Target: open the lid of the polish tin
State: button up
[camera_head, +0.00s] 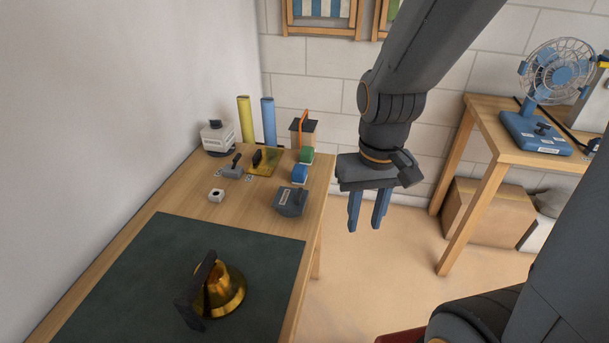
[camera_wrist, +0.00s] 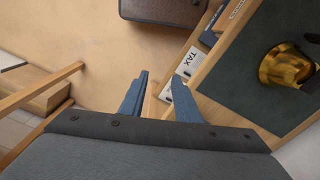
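I cannot tell for sure which thing is the polish tin. A dark grey-blue box with a pale label and a dark knob (camera_head: 290,201) sits near the right edge of the wooden table. A brass bell-shaped thing (camera_head: 233,288) with a dark bar across it sits on the dark green mat; it also shows at the right of the wrist view (camera_wrist: 284,66). My gripper (camera_head: 366,228) hangs fingers down, beyond the table's right edge in the head view. Its two blue fingers are apart with nothing between them; they also show in the wrist view (camera_wrist: 160,78).
A second table (camera_head: 485,130) at right carries a blue fan (camera_head: 545,130). A brown case (camera_wrist: 165,10) and TAX-labelled item (camera_wrist: 190,65) show below.

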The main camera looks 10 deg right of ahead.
jog(key=w+a+r+m+p, duration=0.25)
jog(key=w+a+p, duration=0.3)
jog(key=w, duration=0.55)
jog(key=m+p, duration=0.2)
jog(key=p, duration=0.3)
send_near(299, 193)
jog(key=shift+d+f, duration=0.1)
jog(key=shift+d, duration=0.1)
jog(key=shift+w+a+f, duration=0.15)
jog(key=shift+a+f, duration=0.05)
jog(key=shift+f, duration=0.15)
jog(key=shift+f+p, duration=1.2)
jog(key=shift+f, duration=2.5)
jog(key=shift+c, duration=0.5)
grip_shut()
